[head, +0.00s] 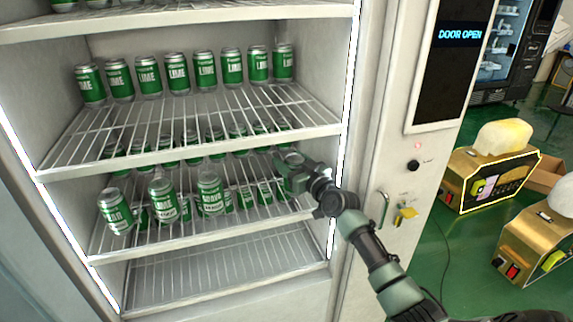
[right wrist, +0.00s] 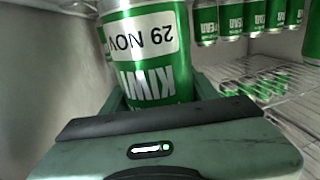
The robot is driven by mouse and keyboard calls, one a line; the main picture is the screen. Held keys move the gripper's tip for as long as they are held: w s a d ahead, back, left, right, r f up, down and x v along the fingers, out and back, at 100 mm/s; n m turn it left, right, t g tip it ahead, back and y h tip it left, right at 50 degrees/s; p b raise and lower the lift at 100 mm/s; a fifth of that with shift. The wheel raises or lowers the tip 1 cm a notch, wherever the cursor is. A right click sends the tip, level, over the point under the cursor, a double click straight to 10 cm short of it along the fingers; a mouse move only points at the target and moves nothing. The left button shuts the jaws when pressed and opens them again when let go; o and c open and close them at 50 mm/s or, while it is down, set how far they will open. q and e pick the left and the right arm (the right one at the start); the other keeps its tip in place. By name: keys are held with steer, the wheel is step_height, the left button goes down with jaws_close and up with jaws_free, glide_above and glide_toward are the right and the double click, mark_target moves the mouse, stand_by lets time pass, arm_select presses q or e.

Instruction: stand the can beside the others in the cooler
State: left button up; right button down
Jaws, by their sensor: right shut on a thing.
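The can (right wrist: 165,85), green and silver with an upside-down KIWI label and a white date patch, fills the middle of the right wrist view. My right gripper (head: 288,160) reaches into the cooler (head: 340,130) at the right end of the lower-middle shelf, and its jaws are shut around the can. In the head view the gripper largely hides the held can. Other green cans stand on that shelf, with a left front can (head: 115,210), a middle one (head: 162,200) and a right one (head: 210,193). My left gripper is not in view.
Several LIME cans (head: 205,70) line the shelf above. The lowest rack (head: 220,268) is bare. The cooler's right wall and frame are close beside my right wrist. Gold toaster-like machines (head: 490,175) stand on the green floor at right.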

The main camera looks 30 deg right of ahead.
steer(key=shift+w, duration=0.25)
steer(key=shift+w+a+f, duration=0.1)
steer(key=shift+w+f, duration=0.05)
steer(key=shift+c, duration=2.4)
jaws_free()
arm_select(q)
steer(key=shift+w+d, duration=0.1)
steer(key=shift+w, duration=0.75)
arm_select(e)
steer(key=shift+o, duration=0.3)
steer(key=shift+s, duration=0.2)
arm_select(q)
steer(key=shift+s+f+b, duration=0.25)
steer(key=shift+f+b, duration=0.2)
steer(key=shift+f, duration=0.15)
arm_select(e)
steer(key=s, duration=1.2)
